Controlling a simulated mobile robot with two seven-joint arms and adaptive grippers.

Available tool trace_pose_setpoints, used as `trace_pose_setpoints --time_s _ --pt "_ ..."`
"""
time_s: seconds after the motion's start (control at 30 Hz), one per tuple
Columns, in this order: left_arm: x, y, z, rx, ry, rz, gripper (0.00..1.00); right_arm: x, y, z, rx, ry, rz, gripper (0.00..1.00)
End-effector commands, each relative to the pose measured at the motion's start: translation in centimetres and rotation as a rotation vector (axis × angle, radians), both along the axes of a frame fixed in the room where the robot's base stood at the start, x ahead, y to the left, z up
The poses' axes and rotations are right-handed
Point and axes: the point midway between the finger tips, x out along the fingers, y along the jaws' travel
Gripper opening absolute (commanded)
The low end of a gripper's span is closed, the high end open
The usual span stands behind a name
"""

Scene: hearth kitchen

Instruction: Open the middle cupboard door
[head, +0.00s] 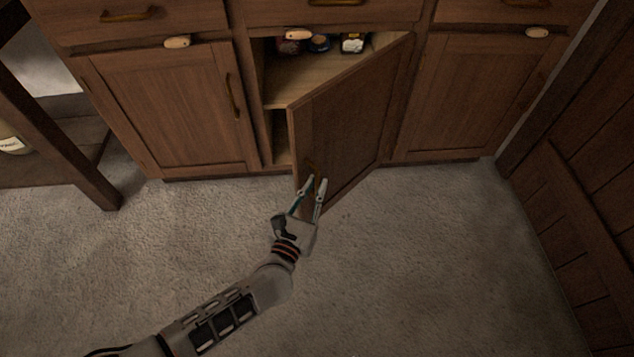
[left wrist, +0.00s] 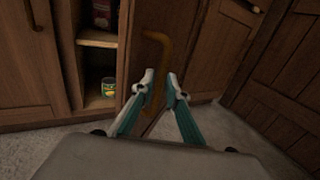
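The middle cupboard door (head: 350,123) stands partly open, hinged on its right side, its free left edge swung out toward me. Its curved brass handle (left wrist: 154,70) is near that free edge; in the head view the handle (head: 311,171) is partly hidden by my gripper. My left gripper (head: 314,182) is at the handle's height in front of the door. In the left wrist view the two fingertips (left wrist: 161,78) are apart, with the lower part of the handle by the left fingertip. I cannot tell whether they touch it. My right gripper is not in view.
Jars (head: 319,43) stand on the shelf inside, and a can (left wrist: 108,87) is lower down. Closed doors flank the opening, left (head: 171,107) and right (head: 467,95). A wooden table leg stands at left, a wooden panel wall (head: 585,170) at right. The floor (head: 420,250) before the door is clear.

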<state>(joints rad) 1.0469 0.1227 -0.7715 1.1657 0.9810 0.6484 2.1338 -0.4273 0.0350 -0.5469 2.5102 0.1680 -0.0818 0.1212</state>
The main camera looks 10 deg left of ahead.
Motion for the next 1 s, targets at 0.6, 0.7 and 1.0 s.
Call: trace_pose_setpoints --time_s 0.6,0.7,1.0 --pt "-6.0 1.5 0.0 0.002 0.0 0.0 0.14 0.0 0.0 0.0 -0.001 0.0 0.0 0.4" --pt "-6.0 1.5 0.0 0.001 0.0 0.0 0.14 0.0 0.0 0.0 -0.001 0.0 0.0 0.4" --pt "-5.6 3.1 0.9 0.069 -0.051 -0.007 0.0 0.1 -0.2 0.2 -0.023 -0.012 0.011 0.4"
